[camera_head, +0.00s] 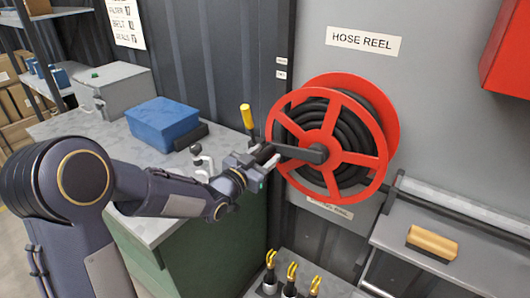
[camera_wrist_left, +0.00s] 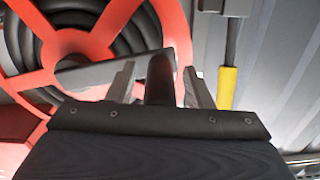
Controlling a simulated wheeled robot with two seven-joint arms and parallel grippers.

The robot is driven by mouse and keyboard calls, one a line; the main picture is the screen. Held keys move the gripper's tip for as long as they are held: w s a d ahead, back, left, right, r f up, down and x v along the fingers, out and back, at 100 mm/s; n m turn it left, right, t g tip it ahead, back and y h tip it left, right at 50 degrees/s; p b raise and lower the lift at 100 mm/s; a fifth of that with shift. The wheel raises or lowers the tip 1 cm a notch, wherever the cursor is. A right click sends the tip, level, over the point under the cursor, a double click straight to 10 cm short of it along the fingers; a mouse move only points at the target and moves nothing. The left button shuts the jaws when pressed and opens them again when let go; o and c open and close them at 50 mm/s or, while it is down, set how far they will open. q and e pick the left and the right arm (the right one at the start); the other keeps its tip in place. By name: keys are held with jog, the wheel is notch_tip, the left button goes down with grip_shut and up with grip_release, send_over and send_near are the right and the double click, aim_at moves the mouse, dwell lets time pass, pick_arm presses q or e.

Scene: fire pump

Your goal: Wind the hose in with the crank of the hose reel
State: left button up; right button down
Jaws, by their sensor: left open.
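The red hose reel (camera_head: 379,129) is mounted on the grey wall panel under a "HOSE REEL" label, with black hose (camera_head: 349,165) wound inside it. Its dark crank arm (camera_head: 301,153) runs left from the hub toward a black handle. In the left wrist view the crank handle (camera_wrist_left: 160,78) stands between the two fingers of my left gripper (camera_wrist_left: 158,85), with gaps on both sides. My left gripper (camera_head: 264,162) is open around the handle at the reel's left side in the head view. My right gripper is not in view.
A yellow-handled lever (camera_head: 247,117) stands just left of the reel. A blue box (camera_head: 166,123) sits on the counter (camera_head: 125,128). Several yellow-hooked items (camera_head: 291,272) stand below the reel. A brass-coloured block (camera_head: 432,242) lies on the right shelf (camera_head: 480,250).

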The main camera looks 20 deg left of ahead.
pick_arm(q)
jog(key=shift+w+d, duration=0.15)
jog(key=shift+w, duration=0.2)
grip_shut()
dwell(0.3)
